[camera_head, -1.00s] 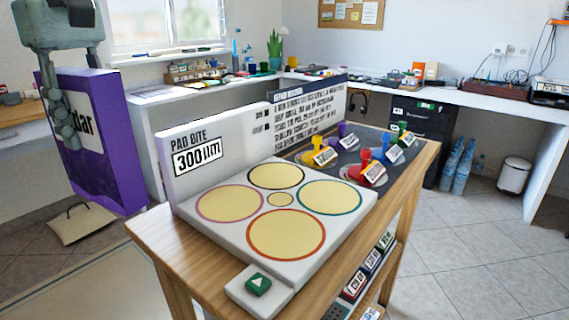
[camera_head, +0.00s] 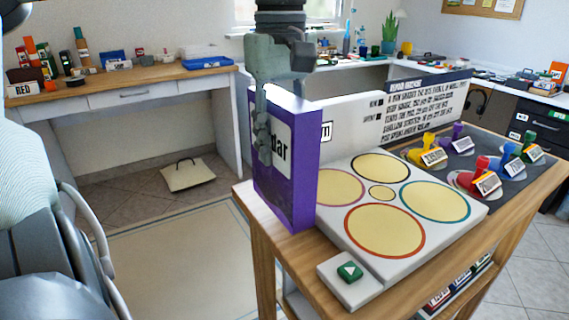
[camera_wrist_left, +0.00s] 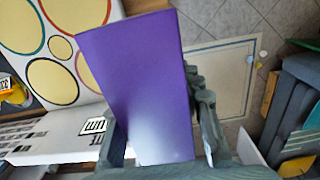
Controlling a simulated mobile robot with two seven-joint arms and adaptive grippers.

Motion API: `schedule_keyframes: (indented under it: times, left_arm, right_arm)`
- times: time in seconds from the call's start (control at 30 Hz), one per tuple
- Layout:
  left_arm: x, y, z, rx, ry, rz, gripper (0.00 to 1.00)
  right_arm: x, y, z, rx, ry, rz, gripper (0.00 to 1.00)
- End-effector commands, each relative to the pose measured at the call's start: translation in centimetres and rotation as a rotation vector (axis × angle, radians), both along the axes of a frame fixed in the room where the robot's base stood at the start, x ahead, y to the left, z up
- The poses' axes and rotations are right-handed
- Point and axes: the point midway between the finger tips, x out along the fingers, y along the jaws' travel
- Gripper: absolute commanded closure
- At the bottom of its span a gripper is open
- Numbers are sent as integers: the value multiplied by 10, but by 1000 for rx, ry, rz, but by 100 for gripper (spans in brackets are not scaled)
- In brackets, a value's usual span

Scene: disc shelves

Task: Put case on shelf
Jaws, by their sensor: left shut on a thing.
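A purple case (camera_head: 284,158) with a white label stands upright in the head view, in front of the left end of the wooden table's white board. My left gripper (camera_head: 265,125) is shut on its upper part, one finger showing across the label side. In the left wrist view the case (camera_wrist_left: 137,85) fills the middle, between the fingers of my left gripper (camera_wrist_left: 155,140). Whether the case touches the table is unclear. A lower shelf with several coloured cases (camera_head: 455,288) shows under the table's right side. My right gripper is not in view.
The wooden table (camera_head: 400,290) carries a white pad board (camera_head: 335,232) with coloured circles and a green button (camera_head: 350,271). A wall desk (camera_head: 120,80) is at left. Floor between is clear except a flat bag (camera_head: 188,176).

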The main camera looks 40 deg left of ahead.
Motion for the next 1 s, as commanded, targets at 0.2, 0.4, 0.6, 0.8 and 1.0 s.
schedule_keyframes:
  times: [0.2, 0.4, 0.6, 0.8, 1.0]
  left_arm:
    - [1, -5, -14, -3, 2, 1, 100]
    - [0, -5, -41, -3, 2, 1, 100]
    - [1, -4, -43, -1, -2, 2, 100]
    - [1, -4, -45, 0, -1, 2, 100]
    - [1, -4, -46, 0, 0, 2, 46]
  right_arm:
    - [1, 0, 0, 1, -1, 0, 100]
    - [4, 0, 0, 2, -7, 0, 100]
    - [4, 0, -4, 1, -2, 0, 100]
    - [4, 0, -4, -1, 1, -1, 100]
    - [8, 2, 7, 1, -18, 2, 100]
